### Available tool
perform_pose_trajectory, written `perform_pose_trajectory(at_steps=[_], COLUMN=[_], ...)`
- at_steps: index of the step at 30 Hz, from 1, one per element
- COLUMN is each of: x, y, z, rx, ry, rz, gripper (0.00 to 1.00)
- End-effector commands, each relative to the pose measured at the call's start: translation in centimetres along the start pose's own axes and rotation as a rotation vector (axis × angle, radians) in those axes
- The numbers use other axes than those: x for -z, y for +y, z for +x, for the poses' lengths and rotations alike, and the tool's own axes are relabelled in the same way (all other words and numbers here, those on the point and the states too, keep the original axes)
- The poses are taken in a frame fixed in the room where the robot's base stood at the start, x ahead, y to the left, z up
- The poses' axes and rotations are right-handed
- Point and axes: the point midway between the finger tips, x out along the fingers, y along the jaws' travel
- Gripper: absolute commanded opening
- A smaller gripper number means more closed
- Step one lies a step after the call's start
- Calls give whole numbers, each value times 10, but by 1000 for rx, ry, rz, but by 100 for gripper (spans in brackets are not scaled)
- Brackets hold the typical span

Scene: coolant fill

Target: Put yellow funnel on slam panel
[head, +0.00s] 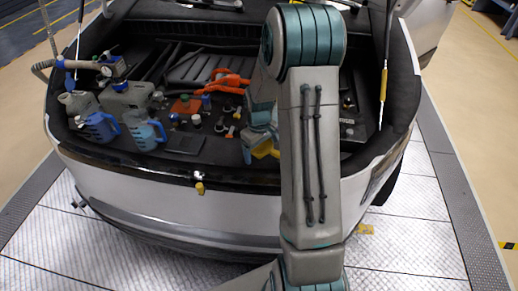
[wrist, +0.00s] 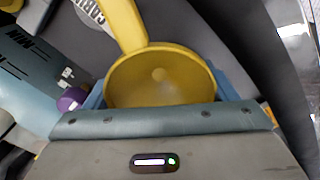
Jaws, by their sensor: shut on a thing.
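The yellow funnel (wrist: 160,75) fills the middle of the wrist view, its wide bowl facing the camera and a yellow handle-like strip reaching up. My gripper (wrist: 160,98) is shut on it, with blue fingers at both sides. In the head view a bit of the yellow funnel (head: 264,149) shows left of my arm, over the right part of the engine bay; my arm hides most of it and the gripper (head: 257,138). The slam panel (head: 135,164) is the dark strip along the bay's front edge, with a small yellow piece (head: 200,188) at its front.
Blue jugs (head: 146,132) and grey containers (head: 125,97) stand at the left of the bay. An orange-red part (head: 229,82) and several small caps and bottles lie in the middle. A hood strut (head: 383,80) rises at the right. A purple cap (wrist: 72,99) is beside the funnel.

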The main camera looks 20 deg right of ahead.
Motion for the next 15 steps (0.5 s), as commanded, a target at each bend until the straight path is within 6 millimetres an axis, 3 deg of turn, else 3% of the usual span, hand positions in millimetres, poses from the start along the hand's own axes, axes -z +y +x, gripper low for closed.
perform_pose_trajectory(at_steps=[5, 6, 7, 15], x=[0, 0, 0, 0], y=[0, 0, 0, 0], z=[5, 3, 3, 1], rx=[0, 0, 0, 0], ry=[0, 0, 0, 0], rz=[0, 0, 0, 0], gripper=[64, 90, 98, 100])
